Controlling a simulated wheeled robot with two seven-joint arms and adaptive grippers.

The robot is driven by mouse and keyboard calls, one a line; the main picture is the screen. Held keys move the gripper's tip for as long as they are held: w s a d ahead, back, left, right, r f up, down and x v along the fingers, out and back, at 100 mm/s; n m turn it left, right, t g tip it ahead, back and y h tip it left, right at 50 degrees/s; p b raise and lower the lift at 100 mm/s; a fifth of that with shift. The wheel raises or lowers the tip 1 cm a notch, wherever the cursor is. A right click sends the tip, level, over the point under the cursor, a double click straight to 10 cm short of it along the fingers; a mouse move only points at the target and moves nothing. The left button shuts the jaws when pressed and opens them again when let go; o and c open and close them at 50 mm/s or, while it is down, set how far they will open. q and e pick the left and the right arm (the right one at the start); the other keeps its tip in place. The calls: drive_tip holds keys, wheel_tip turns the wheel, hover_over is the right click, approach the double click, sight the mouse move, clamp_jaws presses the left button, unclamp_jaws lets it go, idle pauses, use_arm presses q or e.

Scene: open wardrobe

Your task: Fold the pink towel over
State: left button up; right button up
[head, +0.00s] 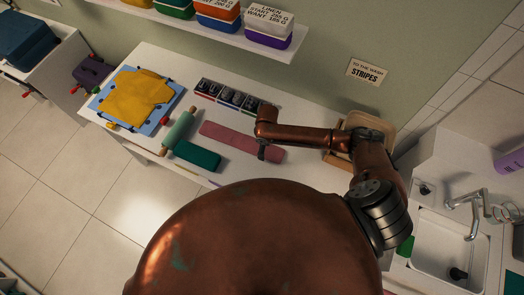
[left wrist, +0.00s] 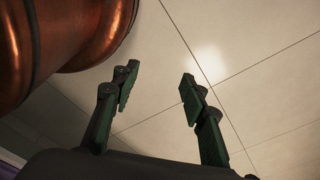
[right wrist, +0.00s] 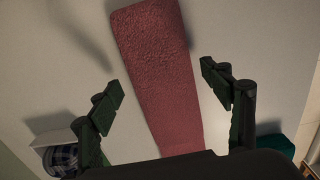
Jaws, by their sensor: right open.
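The pink towel (head: 225,134) lies on the white table as a long, narrow strip, slanting down to the right in the head view. My right gripper (head: 265,152) is over the strip's right part and hides some of it. In the right wrist view the towel (right wrist: 158,70) runs between the open, empty fingers of my right gripper (right wrist: 162,84). I cannot tell its exact height above the cloth. My left gripper (left wrist: 158,84) shows only in its wrist view, open and empty, with floor tiles behind it.
A teal rolling pin (head: 179,130) and a teal folded cloth (head: 197,156) lie left of the towel. A yellow garment (head: 138,97) is on a blue board. A dark divided box (head: 228,97) stands behind the towel. A wooden container (head: 355,120) and a sink (head: 448,240) are at right.

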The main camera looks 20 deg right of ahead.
drive_tip(key=shift+s+f, duration=0.1)
drive_tip(key=shift+f, duration=0.5)
use_arm(q)
drive_tip(key=shift+s+f, duration=0.15)
drive_tip(key=shift+s, duration=0.35)
drive_tip(key=shift+s+f, duration=0.15)
drive_tip(key=shift+s, duration=0.35)
drive_tip(key=shift+w, duration=0.35)
use_arm(e)
drive_tip(key=shift+f, duration=0.45)
drive_tip(key=shift+f, duration=0.15)
use_arm(q)
drive_tip(key=shift+f, duration=0.1)
use_arm(e)
drive_tip(key=shift+c, duration=1.2)
